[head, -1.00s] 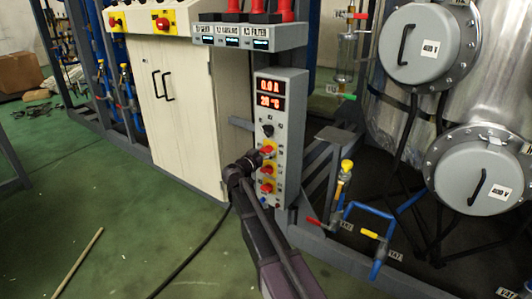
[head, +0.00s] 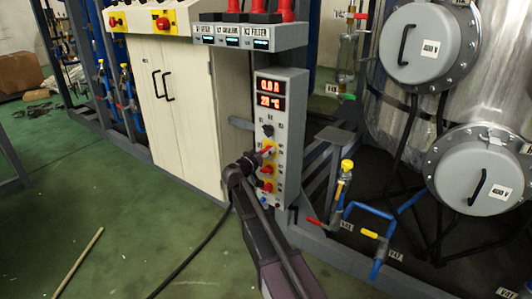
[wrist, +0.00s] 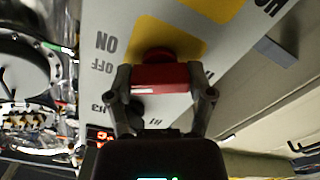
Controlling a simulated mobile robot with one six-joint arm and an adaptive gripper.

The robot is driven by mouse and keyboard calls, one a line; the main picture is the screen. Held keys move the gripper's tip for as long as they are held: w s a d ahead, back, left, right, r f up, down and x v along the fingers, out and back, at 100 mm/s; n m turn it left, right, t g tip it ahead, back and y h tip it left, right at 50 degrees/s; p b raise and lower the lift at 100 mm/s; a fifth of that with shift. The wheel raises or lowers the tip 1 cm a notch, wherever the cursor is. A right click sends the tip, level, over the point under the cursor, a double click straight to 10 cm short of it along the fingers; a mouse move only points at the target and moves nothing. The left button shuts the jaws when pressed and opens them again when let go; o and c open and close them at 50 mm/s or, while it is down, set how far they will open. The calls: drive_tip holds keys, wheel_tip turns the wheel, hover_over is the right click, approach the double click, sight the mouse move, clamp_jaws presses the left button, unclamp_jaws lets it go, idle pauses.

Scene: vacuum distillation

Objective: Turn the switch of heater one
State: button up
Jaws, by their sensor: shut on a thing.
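The heater control box (head: 289,140) is a grey upright panel with red readouts showing 0.0 A and about 20 °C. The handle sits tilted relative to the panel in the head view.
A black knob (head: 268,131) is above the held switch. A beige cabinet (head: 182,110) stands to the left. Pipes with a yellow-handled valve (head: 347,166) and a steel vessel (head: 400,105) are to the right.

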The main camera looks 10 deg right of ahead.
drive_tip(key=n, duration=1.2)
drive_tip(key=shift+w, duration=0.1)
drive_tip(key=shift+n, duration=0.3)
drive_tip(key=o, duration=1.1)
drive_tip(key=shift+s+a, duration=0.15)
drive_tip(key=shift+s, duration=0.05)
drive_tip(key=v, duration=1.1)
drive_tip(key=shift+s+a, duration=0.2)
